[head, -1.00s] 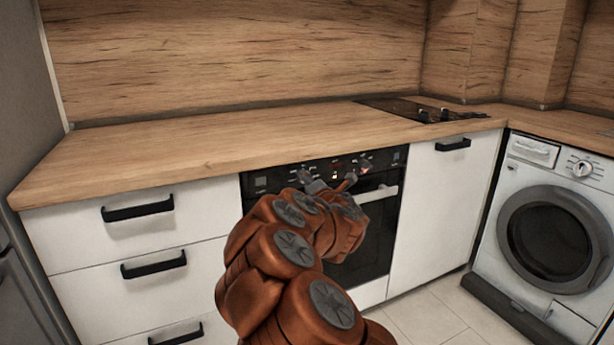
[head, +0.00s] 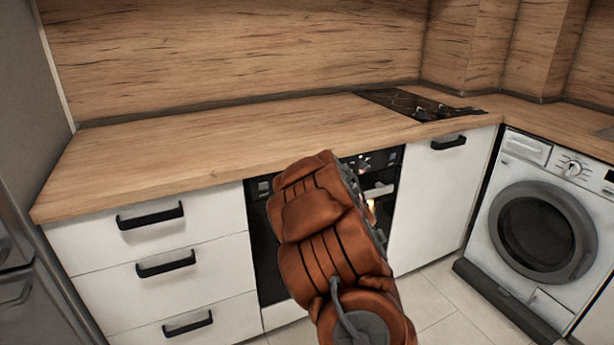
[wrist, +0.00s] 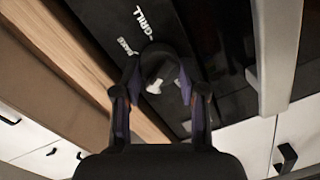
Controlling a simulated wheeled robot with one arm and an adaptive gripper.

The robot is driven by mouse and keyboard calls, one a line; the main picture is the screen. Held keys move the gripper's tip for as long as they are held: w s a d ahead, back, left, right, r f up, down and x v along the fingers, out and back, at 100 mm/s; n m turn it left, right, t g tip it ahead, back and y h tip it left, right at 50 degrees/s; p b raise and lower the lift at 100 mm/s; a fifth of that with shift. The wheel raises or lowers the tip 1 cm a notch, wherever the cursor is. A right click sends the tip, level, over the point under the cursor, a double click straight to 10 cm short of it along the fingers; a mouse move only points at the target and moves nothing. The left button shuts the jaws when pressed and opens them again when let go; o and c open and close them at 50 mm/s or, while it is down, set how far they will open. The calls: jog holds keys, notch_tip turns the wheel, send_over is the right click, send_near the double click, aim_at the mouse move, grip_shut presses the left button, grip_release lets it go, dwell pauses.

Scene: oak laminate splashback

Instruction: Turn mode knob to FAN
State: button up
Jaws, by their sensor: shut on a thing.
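The oven's dark control panel (wrist: 110,25) fills the upper middle of the wrist view, with the white labels GRILL and BAKE readable. A dark round mode knob (wrist: 160,62) with a small white mark sits below these labels. My gripper (wrist: 157,82) is shut on the knob, with one finger on each side of it. No FAN label can be read. In the head view the oven (head: 262,187) is largely covered by my arm, which hides the gripper and the knob there.
The oven handle (wrist: 276,55) runs close to the right of my gripper. The wooden countertop (head: 200,140) lies above the oven, with a dark hob (head: 410,103) on it. White drawers (head: 150,240) stand left, and a washing machine (head: 510,165) stands right.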

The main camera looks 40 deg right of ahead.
jog(key=shift+d+r+m+y+p, duration=0.1)
jog(key=shift+m+y+p, duration=0.05)
jog(key=shift+m+p, duration=1.1)
jog(key=shift+d+m+y+p, duration=0.1)
jog(key=shift+m+y+p, duration=0.05)
jog(key=shift+m+p, duration=1.1)
jog(key=shift+m, duration=0.4)
jog(key=o, duration=1.1)
jog(key=shift+o, duration=0.2)
jog(key=shift+a, duration=0.1)
jog(key=v, duration=0.7)
jog(key=shift+s, duration=0.3)
